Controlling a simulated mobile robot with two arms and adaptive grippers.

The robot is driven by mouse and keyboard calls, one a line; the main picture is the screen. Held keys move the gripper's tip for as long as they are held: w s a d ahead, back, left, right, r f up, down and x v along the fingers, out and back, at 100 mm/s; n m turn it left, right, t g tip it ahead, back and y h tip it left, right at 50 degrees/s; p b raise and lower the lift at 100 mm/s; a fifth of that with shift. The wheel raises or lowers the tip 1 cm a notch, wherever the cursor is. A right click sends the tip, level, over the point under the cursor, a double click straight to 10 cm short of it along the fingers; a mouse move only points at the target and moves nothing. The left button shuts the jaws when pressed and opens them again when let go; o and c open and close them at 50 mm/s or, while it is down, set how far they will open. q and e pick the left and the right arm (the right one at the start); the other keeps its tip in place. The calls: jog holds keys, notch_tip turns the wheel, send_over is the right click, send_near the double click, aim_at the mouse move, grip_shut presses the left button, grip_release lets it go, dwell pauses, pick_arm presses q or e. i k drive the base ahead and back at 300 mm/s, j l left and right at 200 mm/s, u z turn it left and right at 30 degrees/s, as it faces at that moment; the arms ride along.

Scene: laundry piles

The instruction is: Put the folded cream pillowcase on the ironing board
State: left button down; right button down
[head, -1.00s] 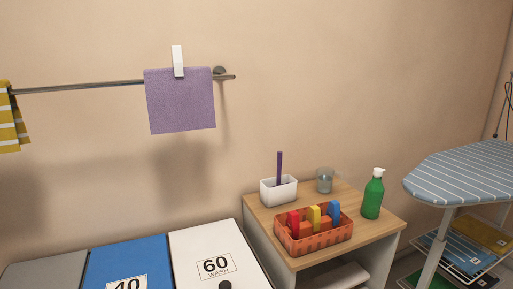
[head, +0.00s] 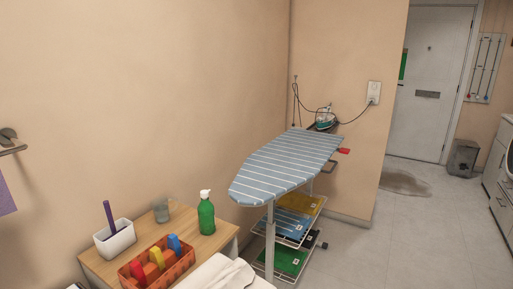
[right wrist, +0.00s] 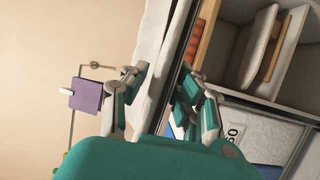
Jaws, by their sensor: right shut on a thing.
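A pale, cream-white folded cloth, which looks like the pillowcase (right wrist: 152,50), is between the teal-padded fingers of my right gripper (right wrist: 161,88) in the right wrist view. The gripper is shut on it. A pale cloth also shows at the bottom edge of the head view (head: 222,274), in front of the wooden-topped cabinet; the fingers are not clear there. The ironing board (head: 285,162), blue with white stripes, stands right of the cabinet, with its top bare. The held cloth is apart from the board, nearer to me. My left gripper is not in view.
The cabinet top (head: 97,265) holds a green bottle (head: 206,214), a glass (head: 161,210), a white holder (head: 115,240) and an orange basket (head: 163,267) of pegs. An iron (head: 325,118) is at the board's far end. Racks under the board hold folded cloths. Clear floor lies to the right.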

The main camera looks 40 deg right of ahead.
aim_at(304, 149)
jog(key=i+l, duration=0.1)
jog(key=l, duration=0.55)
jog(key=i+l, duration=0.1)
jog(key=l, duration=0.55)
jog(key=i+l, duration=0.1)
jog(key=l, duration=0.55)
jog(key=i+l, duration=0.1)
jog(key=l, duration=0.6)
jog(key=i+l, duration=0.1)
jog(key=l, duration=0.55)
jog(key=i+l, duration=0.1)
jog(key=l, duration=0.55)
jog(key=i+l, duration=0.1)
jog(key=l, duration=0.55)
jog(key=i+l+u, duration=0.1)
jog(key=l, duration=0.55)
jog(key=i, duration=0.4)
